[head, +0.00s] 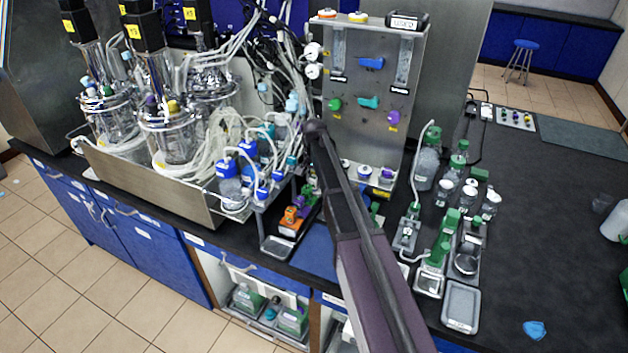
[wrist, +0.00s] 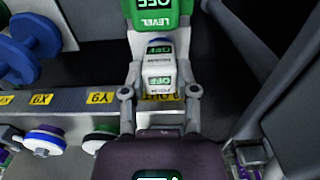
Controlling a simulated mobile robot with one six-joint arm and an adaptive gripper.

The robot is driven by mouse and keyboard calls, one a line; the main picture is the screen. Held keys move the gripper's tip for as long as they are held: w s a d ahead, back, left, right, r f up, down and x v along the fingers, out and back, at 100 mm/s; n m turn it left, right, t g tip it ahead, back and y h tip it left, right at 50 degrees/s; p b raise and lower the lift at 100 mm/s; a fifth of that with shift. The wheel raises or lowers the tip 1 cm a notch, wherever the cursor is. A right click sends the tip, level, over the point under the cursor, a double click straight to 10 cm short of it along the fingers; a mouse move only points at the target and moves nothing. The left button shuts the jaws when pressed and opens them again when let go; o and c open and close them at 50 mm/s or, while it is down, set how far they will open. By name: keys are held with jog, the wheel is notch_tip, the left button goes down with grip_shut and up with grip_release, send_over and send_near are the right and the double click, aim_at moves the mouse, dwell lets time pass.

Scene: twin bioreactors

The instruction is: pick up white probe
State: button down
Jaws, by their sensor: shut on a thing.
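In the wrist view my gripper (wrist: 160,88) has its two grey fingers on either side of a white, block-like piece with a green OFF label, which looks like the white probe (wrist: 158,62). The fingers are shut on it. Its far end meets or overlaps a larger green piece marked LEVEL and OFF (wrist: 160,12); I cannot tell whether they touch. In the head view my dark arm runs up the middle of the picture, and I cannot make out the gripper or the white probe there.
A metal panel with coloured knobs (head: 345,120) stands behind my arm. Glass bioreactors (head: 170,135) with tubing crowd the left. Green-capped bottles (head: 428,165) and an empty metal tray (head: 461,306) are at the right. Blue-and-white knobs (wrist: 43,140) lie close in the wrist view.

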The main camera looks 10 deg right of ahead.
jog(key=shift+r+p, duration=4.85)
jog(key=shift+r, duration=0.05)
jog(key=shift+f, duration=0.1)
jog(key=shift+f+b, duration=1.35)
jog(key=shift+b, duration=0.15)
jog(key=shift+s, duration=0.15)
